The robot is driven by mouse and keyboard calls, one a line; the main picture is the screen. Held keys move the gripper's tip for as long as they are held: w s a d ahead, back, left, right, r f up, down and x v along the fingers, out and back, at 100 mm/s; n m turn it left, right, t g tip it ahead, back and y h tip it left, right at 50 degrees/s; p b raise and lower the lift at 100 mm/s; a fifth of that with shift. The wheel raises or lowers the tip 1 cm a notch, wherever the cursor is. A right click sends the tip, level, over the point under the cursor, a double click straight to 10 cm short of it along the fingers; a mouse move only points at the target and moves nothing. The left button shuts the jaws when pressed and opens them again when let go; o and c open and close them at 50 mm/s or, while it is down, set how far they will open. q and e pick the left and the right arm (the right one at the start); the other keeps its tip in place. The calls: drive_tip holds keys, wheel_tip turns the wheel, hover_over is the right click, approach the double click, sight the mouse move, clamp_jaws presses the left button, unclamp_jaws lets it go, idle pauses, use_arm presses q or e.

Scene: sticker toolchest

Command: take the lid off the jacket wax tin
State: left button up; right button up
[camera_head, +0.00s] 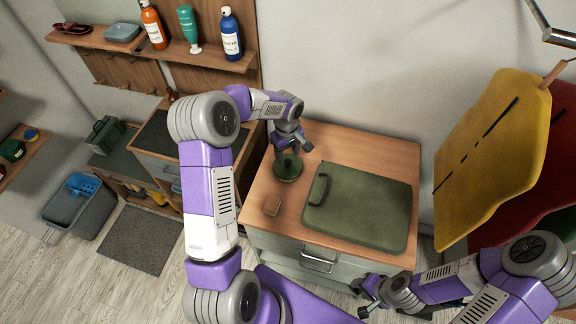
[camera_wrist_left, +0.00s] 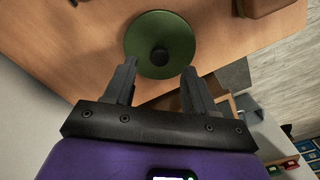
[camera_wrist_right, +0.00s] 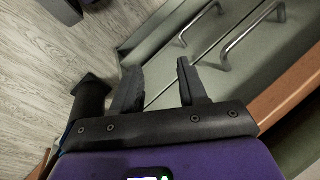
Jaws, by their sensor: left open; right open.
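The jacket wax tin (camera_head: 288,172) is a round dark green tin standing near the left side of the wooden cabinet top. My left gripper (camera_head: 290,152) is over the tin, open and empty. The fingers partly hide the tin in the head view. My right gripper (camera_head: 364,296) is open and empty, low in front of the cabinet; its fingers (camera_wrist_right: 158,68) point toward the drawer fronts.
A large green case (camera_head: 365,210) with a dark handle fills the right of the cabinet top (camera_head: 375,147). Drawer handles (camera_wrist_right: 250,35) stick out near my right gripper. Bottles (camera_head: 231,35) stand on the wall shelf.

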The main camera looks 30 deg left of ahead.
sight(288, 161)
use_arm(q)
wheel_tip(288, 161, down, 4)
drive_tip(key=shift+d+r, duration=0.1)
drive_tip(key=shift+r, duration=0.05)
clamp_jaws()
drive_tip(key=shift+r, duration=0.1)
